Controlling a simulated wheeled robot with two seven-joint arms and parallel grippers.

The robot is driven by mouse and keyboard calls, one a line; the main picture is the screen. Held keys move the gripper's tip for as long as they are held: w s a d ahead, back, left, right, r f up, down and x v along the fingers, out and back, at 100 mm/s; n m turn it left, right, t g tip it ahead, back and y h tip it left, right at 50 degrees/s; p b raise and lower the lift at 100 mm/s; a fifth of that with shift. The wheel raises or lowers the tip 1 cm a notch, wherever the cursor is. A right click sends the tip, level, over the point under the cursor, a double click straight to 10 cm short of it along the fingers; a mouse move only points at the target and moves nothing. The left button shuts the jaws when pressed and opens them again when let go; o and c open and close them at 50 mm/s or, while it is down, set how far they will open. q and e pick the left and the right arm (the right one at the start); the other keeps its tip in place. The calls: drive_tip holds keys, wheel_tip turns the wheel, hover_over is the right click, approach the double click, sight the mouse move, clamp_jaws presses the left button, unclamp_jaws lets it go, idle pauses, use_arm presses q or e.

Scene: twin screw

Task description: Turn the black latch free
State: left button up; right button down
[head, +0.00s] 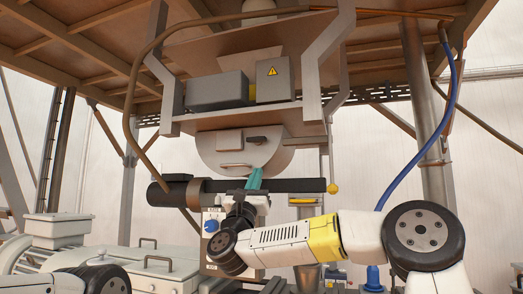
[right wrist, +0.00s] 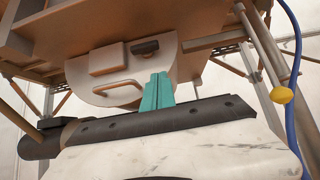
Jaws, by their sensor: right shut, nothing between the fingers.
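The black latch (head: 257,139) is a short dark bar on the upper right of a round pale plate (head: 212,148) under the machine's hopper. In the right wrist view the latch (right wrist: 145,46) lies roughly level, just above and left of the fingertips. My right gripper (head: 256,172) has teal fingers pointing up, held together with nothing between them. In the right wrist view the gripper (right wrist: 158,76) stands in front of the plate's lower right part. I cannot tell whether the fingers touch the plate. My left gripper is out of view.
A dark horizontal barrel (head: 296,186) runs behind my right gripper, below the plate. A pale handle (right wrist: 118,88) sticks out low on the plate. A yellow knob (head: 332,188) hangs to the right. A blue hose (head: 414,160) curves farther right. Grey boxes (head: 217,91) sit above.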

sight(264, 141)
drive_tip(key=x, duration=0.7)
drive_tip(key=shift+w+r, duration=0.15)
wheel_tip(264, 141, up, 3)
drive_tip(key=shift+f, duration=0.2)
drive_tip(key=shift+r, duration=0.6)
drive_tip(key=shift+y, duration=0.3)
